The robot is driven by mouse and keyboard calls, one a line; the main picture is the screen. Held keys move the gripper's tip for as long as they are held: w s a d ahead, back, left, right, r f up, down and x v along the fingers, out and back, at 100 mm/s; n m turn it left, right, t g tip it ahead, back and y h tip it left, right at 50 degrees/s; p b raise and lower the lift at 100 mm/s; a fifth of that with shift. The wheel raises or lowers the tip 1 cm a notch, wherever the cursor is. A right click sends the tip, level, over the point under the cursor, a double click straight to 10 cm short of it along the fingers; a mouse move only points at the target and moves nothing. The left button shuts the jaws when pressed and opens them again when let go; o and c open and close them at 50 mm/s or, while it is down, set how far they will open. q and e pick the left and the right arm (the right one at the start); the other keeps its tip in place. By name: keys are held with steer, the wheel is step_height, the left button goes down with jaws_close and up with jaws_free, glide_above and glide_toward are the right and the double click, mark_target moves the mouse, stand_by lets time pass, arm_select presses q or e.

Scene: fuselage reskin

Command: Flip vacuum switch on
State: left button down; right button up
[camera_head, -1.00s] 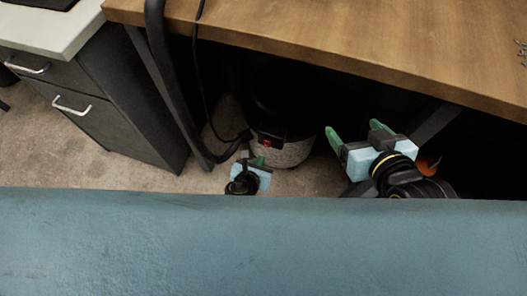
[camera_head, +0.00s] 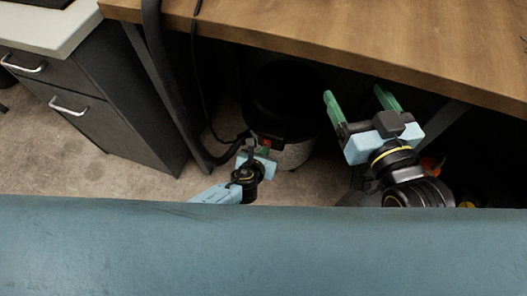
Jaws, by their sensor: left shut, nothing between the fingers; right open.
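The vacuum (camera_head: 285,100) stands on the floor under the wooden table, with a dark top and a lighter speckled lower part. My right gripper (camera_head: 361,98) is open and empty, with green fingers pointing up and left, to the right of the vacuum under the table edge.
The wooden table (camera_head: 370,40) hangs over the vacuum. A black hose (camera_head: 158,75) and a thin cord run down left of it. A grey drawer cabinet (camera_head: 100,110) stands at the left. A blue surface (camera_head: 260,250) fills the foreground. Carpet is free between cabinet and hose.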

arm_select(q)
steer(key=shift+w+r, duration=0.15)
arm_select(e)
steer(key=shift+r, duration=0.2)
arm_select(q)
steer(key=shift+d+r+p, duration=0.1)
steer(key=shift+r+p, duration=0.7)
steer(key=shift+p, duration=0.15)
arm_select(e)
steer(key=shift+r, duration=0.75)
steer(key=shift+r, duration=0.1)
